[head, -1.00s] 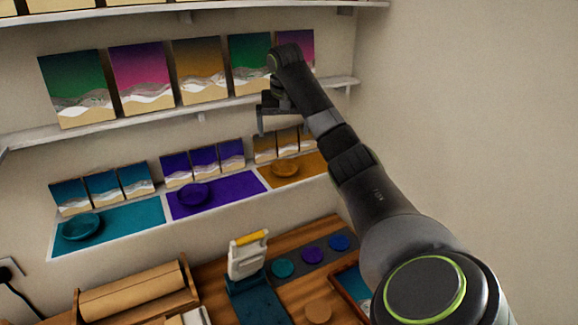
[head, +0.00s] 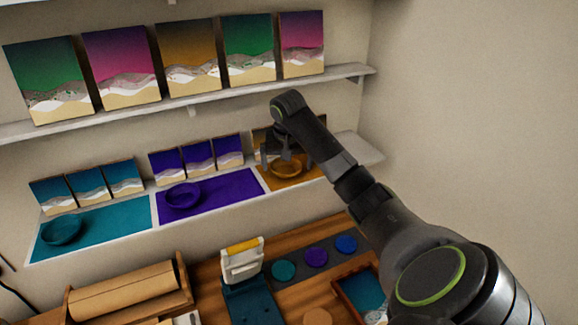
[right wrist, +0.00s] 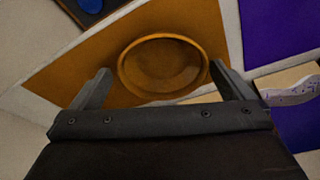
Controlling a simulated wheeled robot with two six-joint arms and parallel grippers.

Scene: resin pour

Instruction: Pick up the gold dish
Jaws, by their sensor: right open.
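The gold dish (head: 286,169) is a small round bowl on the orange mat (head: 309,172) at the right end of the lower shelf. In the right wrist view the gold dish (right wrist: 163,66) lies between and just beyond the two open fingers. My right gripper (head: 285,161) is open and empty, close above the dish in the head view; its fingers (right wrist: 160,80) stand either side of the dish's near part. I cannot tell whether they touch it. My left gripper is not in view.
A purple dish (head: 183,196) on a purple mat and a teal dish (head: 62,231) on a teal mat stand to the left. Small pictures lean behind the mats. The upper shelf (head: 205,105) with larger pictures is above. A workbench with paint pucks lies below.

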